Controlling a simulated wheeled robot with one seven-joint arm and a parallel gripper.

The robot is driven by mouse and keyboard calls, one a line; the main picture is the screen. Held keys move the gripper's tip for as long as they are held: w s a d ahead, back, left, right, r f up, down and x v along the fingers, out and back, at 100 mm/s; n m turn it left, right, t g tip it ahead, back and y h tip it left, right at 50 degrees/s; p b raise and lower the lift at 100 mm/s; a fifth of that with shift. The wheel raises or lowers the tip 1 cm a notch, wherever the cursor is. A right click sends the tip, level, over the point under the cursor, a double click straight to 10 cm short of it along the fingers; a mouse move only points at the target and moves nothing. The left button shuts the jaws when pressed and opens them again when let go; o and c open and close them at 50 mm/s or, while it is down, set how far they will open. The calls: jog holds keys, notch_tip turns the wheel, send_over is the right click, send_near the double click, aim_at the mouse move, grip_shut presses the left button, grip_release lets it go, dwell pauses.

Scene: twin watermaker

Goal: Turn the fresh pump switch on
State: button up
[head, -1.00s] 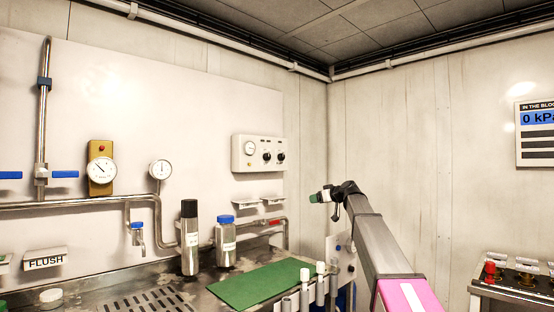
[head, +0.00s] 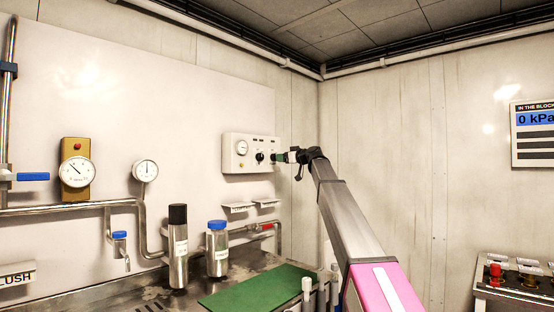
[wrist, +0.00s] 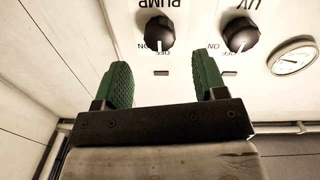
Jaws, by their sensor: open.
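The white control panel (head: 236,153) is on the wall in the head view. Its black pump knob (wrist: 159,33) shows in the wrist view under an upside-down "PUMP" label; its white mark points toward "OFF". The word "fresh" is not visible. My gripper (wrist: 164,85) is open, its two green fingers apart and empty. The knob lies just beyond the fingertips, roughly centred between them, and no contact shows. In the head view my gripper (head: 281,157) is at the panel's right side and covers the right knob.
A second black knob (wrist: 240,36), labelled "UV", sits beside the pump knob, with a round gauge (wrist: 293,57) further along. Below the panel are small label plates (head: 238,207) and a pipe (head: 245,234). Bottles (head: 217,248) stand on the counter.

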jog(key=x, duration=0.5)
jog(key=shift+w+a, duration=0.1)
jog(key=shift+a, duration=0.05)
jog(key=c, duration=0.9)
jog(key=m, duration=1.1)
jog(key=shift+m+g, duration=0.3)
